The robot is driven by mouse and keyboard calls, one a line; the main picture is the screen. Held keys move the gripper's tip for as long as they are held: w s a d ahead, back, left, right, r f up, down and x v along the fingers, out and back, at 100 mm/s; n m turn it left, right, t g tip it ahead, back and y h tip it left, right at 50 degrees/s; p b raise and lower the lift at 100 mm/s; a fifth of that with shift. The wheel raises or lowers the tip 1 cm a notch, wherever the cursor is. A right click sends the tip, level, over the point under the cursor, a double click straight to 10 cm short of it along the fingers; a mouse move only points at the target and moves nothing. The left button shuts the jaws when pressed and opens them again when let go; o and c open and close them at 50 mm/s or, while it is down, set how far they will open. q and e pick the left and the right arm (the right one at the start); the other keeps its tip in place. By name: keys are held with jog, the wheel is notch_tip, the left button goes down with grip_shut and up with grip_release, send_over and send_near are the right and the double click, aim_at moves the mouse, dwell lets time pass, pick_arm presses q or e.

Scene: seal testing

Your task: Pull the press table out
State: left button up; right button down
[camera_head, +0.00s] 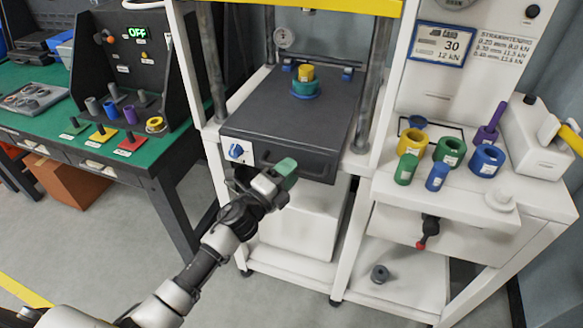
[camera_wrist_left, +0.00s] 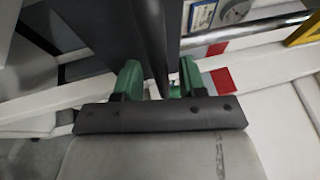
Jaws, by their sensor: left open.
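The press table (camera_head: 300,110) is a dark grey slab on the white press frame, with a blue-and-yellow ring stack (camera_head: 305,82) on top. A dark pull handle (camera_head: 312,173) runs along its front face, partly hidden by my gripper. My left gripper (camera_head: 286,168), with green fingertips, is at this front face near the handle. In the left wrist view its fingers (camera_wrist_left: 157,80) are apart, and a dark grey part of the press lies between them; I cannot tell whether they touch it. My right gripper is not in view.
A blue knob (camera_head: 236,151) sits left of the table's front. A white side bench (camera_head: 470,190) with several colored rings and cylinders stands right. A green workbench (camera_head: 60,105) with a test panel stands left. Open floor (camera_head: 130,260) lies in front.

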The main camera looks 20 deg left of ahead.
pick_arm(q)
jog(key=shift+w+d+r, duration=0.15)
jog(key=shift+w+d, duration=0.1)
jog(key=shift+w, duration=0.3)
jog(key=shift+c, duration=0.3)
grip_shut()
